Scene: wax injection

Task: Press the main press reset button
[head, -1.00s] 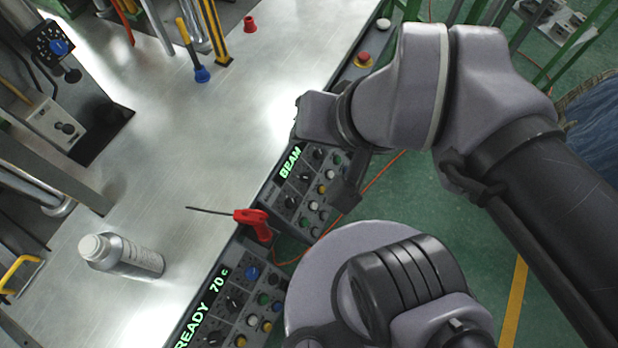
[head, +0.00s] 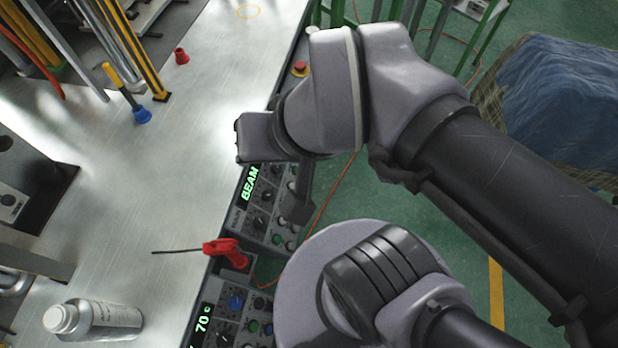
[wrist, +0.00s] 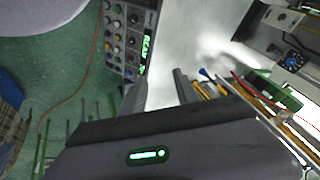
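A control panel (head: 263,205) with a green "BEAM" display, knobs and small coloured buttons lies along the table's right edge in the head view. A second panel (head: 235,318) showing "70 c" is below it, cut by the frame edge. Labels are too small to read, so I cannot tell which is the main press reset. In the wrist view my gripper (wrist: 158,86) is open and empty, its fingers apart. A button panel (wrist: 125,38) shows beyond them.
A red-handled tool (head: 228,251) lies between the panels, its thin shaft over the metal table (head: 175,190). A blue cloth (head: 560,95) covers something at right.

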